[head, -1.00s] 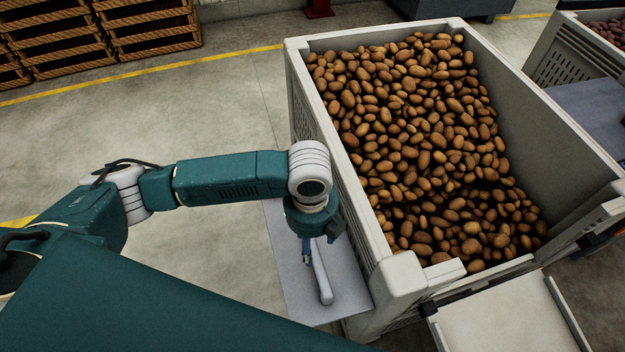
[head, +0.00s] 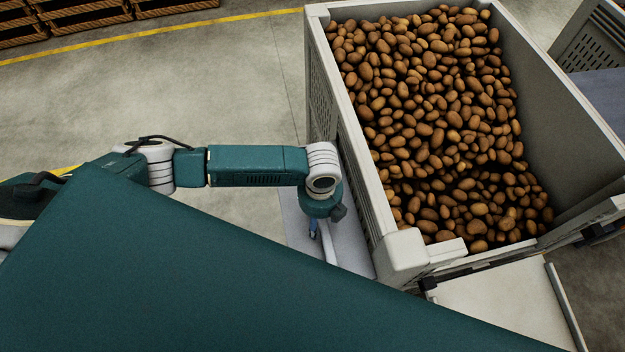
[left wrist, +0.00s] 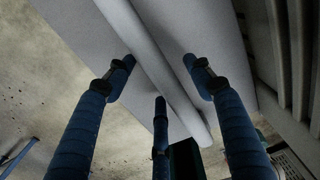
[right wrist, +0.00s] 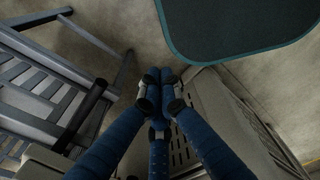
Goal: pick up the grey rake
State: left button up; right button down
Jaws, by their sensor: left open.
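The grey rake (left wrist: 168,72) shows as a long pale rod lying along a grey board; no rake head can be made out. In the head view part of the rod (head: 330,247) shows beside the big potato crate, and my own green body hides its near part. My left gripper (left wrist: 160,76) is open over the rod, with blue fingers on both sides of it and a third finger in line with it. I cannot tell if they touch it. In the head view my left gripper (head: 313,229) points down at the board. My right gripper (left wrist: 160,76) is not over the rake; its fingertips (right wrist: 160,78) are together and empty.
The pale crate (head: 345,135) full of potatoes (head: 440,120) stands close to the right of my left arm. The grey board (head: 355,258) lies along its side. Open floor (head: 200,80) is on the left. In the right wrist view a slatted grey frame (right wrist: 45,90) is near.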

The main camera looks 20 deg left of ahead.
pick_arm(q)
jog(key=shift+f, duration=0.3)
jog(key=shift+w, duration=0.1)
grip_shut()
jog(key=shift+r, duration=0.1)
notch_tip(320, 180, up, 20)
jog(key=b, duration=0.2)
jog(key=shift+b, duration=0.3)
